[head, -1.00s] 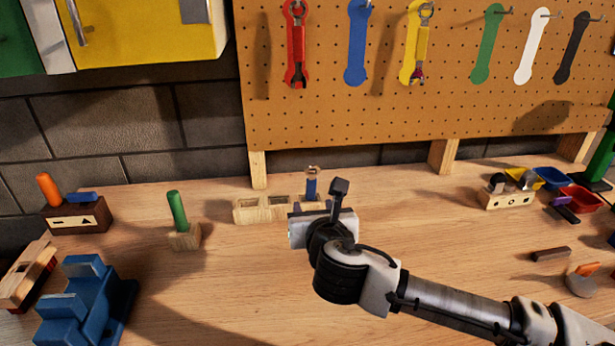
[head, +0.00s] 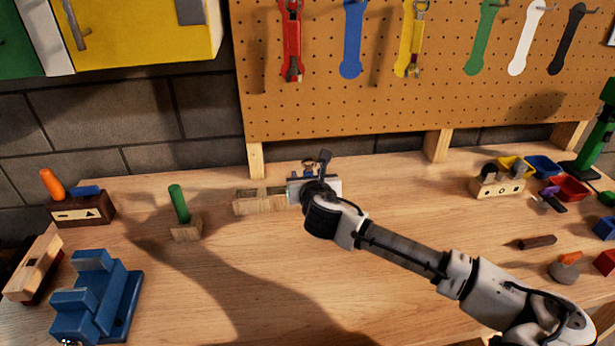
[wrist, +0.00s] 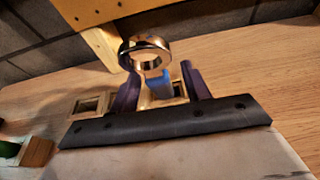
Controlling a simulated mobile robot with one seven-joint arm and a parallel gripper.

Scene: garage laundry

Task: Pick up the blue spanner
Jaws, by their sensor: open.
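The blue spanner (head: 308,166) stands upright in a wooden block (head: 260,202) with square holes, at the back middle of the bench. Its metal ring end (wrist: 146,48) and part of its blue handle (wrist: 160,86) show in the wrist view. My gripper (wrist: 160,84) is open, with one dark purple finger on each side of the handle. I see no clear contact between fingers and handle. In the head view my gripper's body (head: 318,190) hides the lower spanner and the right part of the block.
A pegboard (head: 300,110) behind holds a red spanner (head: 291,40), a yellow spanner (head: 412,40) and painted outlines, one blue. A green-handled tool (head: 179,204) stands left of the block. A blue vise-like object (head: 95,290) is front left.

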